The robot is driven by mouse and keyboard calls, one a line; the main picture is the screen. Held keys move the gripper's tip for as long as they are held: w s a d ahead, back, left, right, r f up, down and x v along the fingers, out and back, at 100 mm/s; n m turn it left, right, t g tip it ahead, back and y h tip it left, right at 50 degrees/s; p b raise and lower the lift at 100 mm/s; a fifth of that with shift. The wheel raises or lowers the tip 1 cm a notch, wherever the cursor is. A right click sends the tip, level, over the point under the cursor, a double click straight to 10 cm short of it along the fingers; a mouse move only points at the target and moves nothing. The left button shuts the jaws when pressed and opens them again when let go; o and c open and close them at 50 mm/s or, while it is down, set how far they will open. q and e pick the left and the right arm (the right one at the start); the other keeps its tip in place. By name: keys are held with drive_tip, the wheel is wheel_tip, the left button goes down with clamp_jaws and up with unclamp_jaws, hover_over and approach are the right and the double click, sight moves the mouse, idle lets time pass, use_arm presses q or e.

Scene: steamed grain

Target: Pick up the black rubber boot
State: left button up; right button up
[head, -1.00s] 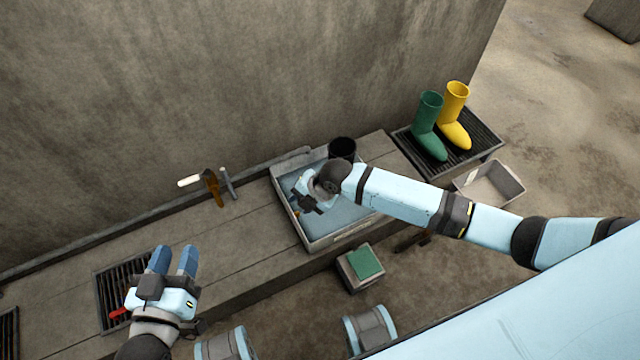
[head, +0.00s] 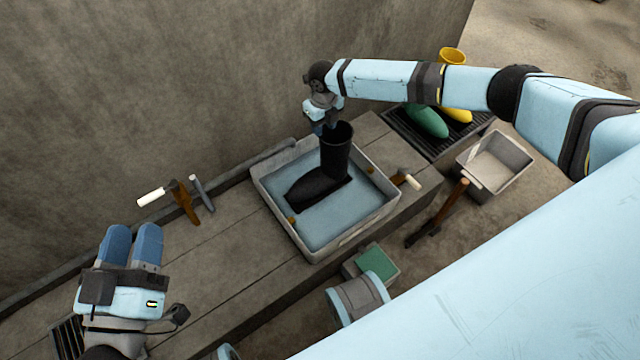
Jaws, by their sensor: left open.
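The black rubber boot (head: 322,178) stands in a grey tray (head: 343,243) with a blue inside, its toe to the lower left and its shaft upright. My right gripper (head: 319,128) points down at the boot's shaft top, at its left rim. Its fingers are mostly hidden by its own body, so I cannot tell whether they are open or touch the rim. My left gripper (head: 133,242) is open and empty over the left of the bench, well away from the boot.
The tray stands on a wooden bench (head: 225,265) against a wall. A white-handled tool (head: 151,197) lies at left, a brush (head: 405,180) by the tray's right side. A green boot (head: 427,121) and a yellow boot (head: 452,55) are on a rack behind my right arm. A grey bin (head: 497,162) is at right.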

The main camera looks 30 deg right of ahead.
sight(323, 141)
wheel_tip(323, 141, down, 3)
drive_tip(key=shift+r+b, duration=0.1)
drive_tip(key=shift+b, duration=0.25)
drive_tip(key=f+b, duration=0.2)
drive_tip(key=f, duration=0.3)
drive_tip(key=shift+w+d+b, duration=0.1)
drive_tip(key=shift+w+b, duration=0.15)
drive_tip(key=shift+b, duration=0.15)
use_arm(q)
drive_tip(key=f+g, duration=0.1)
drive_tip(key=f, duration=0.1)
drive_tip(key=f+g, duration=0.1)
drive_tip(key=f, duration=0.2)
drive_tip(key=shift+w+d+f+m, duration=0.1)
drive_tip(key=shift+d+f+m, duration=0.1)
drive_tip(key=shift+f+m, duration=0.1)
use_arm(e)
clamp_jaws()
